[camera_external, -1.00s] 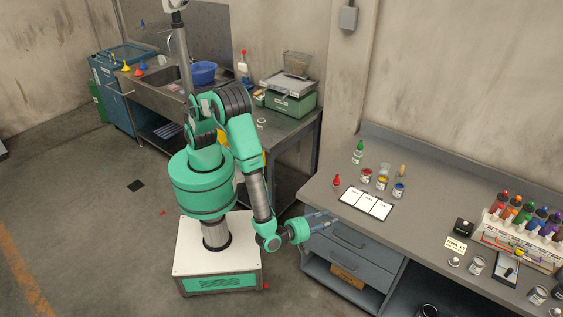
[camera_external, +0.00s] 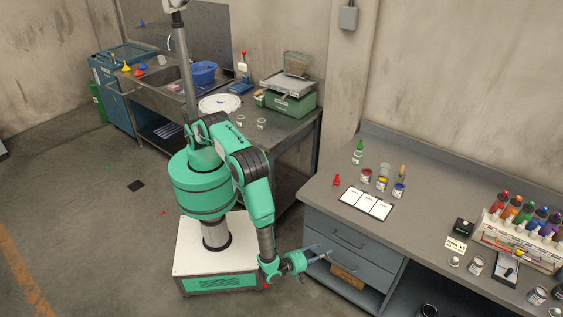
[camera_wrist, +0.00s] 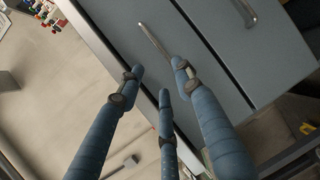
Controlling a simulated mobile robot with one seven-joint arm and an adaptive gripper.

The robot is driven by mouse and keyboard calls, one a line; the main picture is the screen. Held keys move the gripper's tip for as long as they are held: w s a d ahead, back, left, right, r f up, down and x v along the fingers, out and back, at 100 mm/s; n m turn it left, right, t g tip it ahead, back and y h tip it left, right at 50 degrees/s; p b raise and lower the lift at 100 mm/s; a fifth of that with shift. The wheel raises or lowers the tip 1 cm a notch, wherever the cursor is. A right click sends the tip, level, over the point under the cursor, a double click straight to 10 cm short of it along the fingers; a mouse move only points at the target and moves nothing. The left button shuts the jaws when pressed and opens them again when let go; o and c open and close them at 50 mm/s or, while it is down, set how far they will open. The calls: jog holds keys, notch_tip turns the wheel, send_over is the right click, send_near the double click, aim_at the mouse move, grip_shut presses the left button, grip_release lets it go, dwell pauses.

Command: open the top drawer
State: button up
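The top drawer (camera_external: 365,245) is a grey-blue front just under the bench top, with a bar handle (camera_external: 347,240). It looks shut. In the wrist view the top drawer front (camera_wrist: 125,22) is the panel nearest the bench top, and its handle (camera_wrist: 153,38) lies just beyond my fingertips. My gripper (camera_external: 322,250) is in front of the drawer unit, near its left side. In the wrist view the three blue fingers of my gripper (camera_wrist: 160,76) are spread, with nothing between them. I cannot tell exactly how far the fingertips are from the handle.
A lower drawer with its own handle (camera_wrist: 247,12) is below the top one, also looking shut. A cardboard box (camera_external: 346,277) sits on the shelf underneath. The bench top (camera_external: 420,215) holds papers (camera_external: 367,203), small paint jars and a bottle rack (camera_external: 520,245).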

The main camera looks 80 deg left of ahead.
aim_at(346, 242)
dwell(0.3)
jog(key=b+x, duration=0.2)
jog(key=x, duration=1.2)
jog(key=shift+s, duration=0.1)
jog(key=shift+c, duration=0.5)
grip_shut()
